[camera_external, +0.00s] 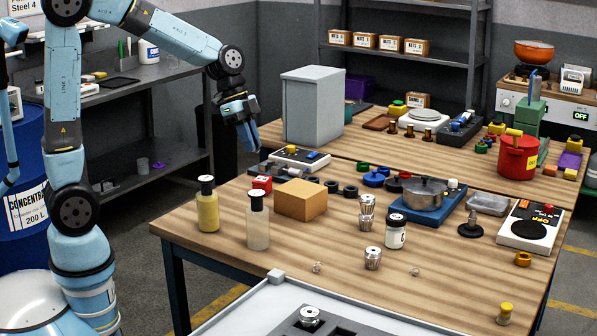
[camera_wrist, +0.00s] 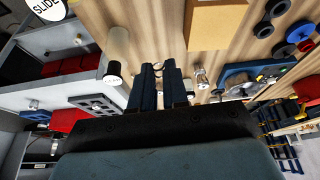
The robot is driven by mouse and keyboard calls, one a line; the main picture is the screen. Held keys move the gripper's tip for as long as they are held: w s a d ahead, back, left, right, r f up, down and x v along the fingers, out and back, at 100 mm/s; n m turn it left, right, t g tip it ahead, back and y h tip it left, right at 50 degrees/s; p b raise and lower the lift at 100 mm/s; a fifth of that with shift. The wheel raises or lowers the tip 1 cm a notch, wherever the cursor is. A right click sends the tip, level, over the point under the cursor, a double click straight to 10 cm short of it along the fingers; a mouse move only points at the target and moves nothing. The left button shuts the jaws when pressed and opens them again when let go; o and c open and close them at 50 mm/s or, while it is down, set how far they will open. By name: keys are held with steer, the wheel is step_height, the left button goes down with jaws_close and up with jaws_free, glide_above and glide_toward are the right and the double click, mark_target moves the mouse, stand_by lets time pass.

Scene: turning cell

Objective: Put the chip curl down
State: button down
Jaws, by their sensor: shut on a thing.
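My gripper (camera_external: 243,134) is raised near the back left side of the wooden table, with its fingers pointing down. In the wrist view the dark blue fingers (camera_wrist: 160,76) are close together, with a small thin curl (camera_wrist: 158,66) between their tips; it looks like a chip curl. The curl is too small to make out in the external view. Two other small silvery curls lie on the table, one near its front edge (camera_external: 316,267) and one further right (camera_external: 415,272).
A yellow bottle (camera_external: 208,210), a clear bottle (camera_external: 258,228) and a cardboard box (camera_external: 301,199) stand at the table's left. Turned metal parts (camera_external: 373,258) and a white jar (camera_external: 396,233) stand mid-table. A grey cabinet (camera_external: 313,106) stands behind.

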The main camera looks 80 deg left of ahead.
steer(key=w+f, duration=0.3)
steer(key=w, duration=0.3)
glide_above(298, 191)
steer(key=s+a, duration=0.1)
step_height(298, 191, down, 5)
steer(key=shift+f, duration=0.2)
steer(key=shift+w+a+f, duration=0.1)
steer(key=shift+w+f, duration=0.05)
steer(key=shift+f, duration=0.05)
steer(key=shift+w+f, duration=0.1)
steer(key=shift+f, duration=1.5)
steer(key=shift+f, duration=0.1)
steer(key=c, duration=1.1)
jaws_free()
steer(key=shift+f, duration=0.1)
